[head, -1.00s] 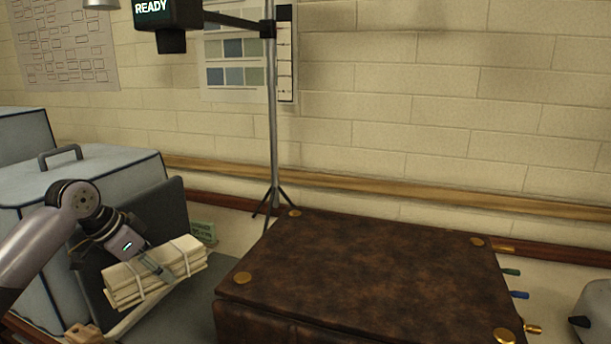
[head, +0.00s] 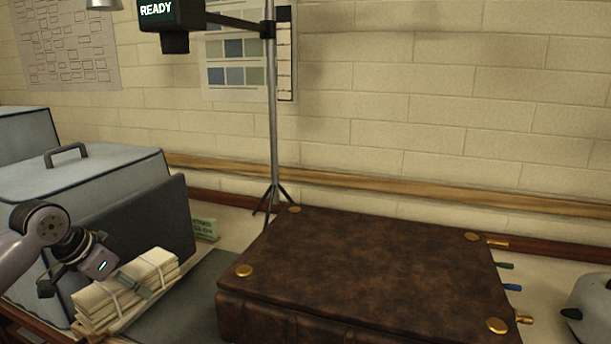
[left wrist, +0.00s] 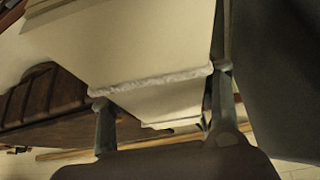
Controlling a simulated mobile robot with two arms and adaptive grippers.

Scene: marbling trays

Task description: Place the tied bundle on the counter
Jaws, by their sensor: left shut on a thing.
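The tied bundle (head: 152,266), a stack of cream folded papers with pale ties, is at the lower left of the head view. My left gripper (head: 134,284) is shut on it across its middle. In the left wrist view the bundle (left wrist: 160,45) lies between the two fingers (left wrist: 163,105), one at each side, with a tie close to them. The head view does not clearly show whether its underside touches the surface below. The counter (head: 232,238) shows as a pale strip behind the dark mat. My right gripper is not in view.
A large brown leather-covered book or case (head: 370,270) with brass studs fills the centre right. A dark mat (head: 185,315) lies between it and the bundle. A blue-grey case (head: 80,185) with a dark upright panel (head: 150,225) stands behind the bundle. A thin stand (head: 273,130) rises behind.

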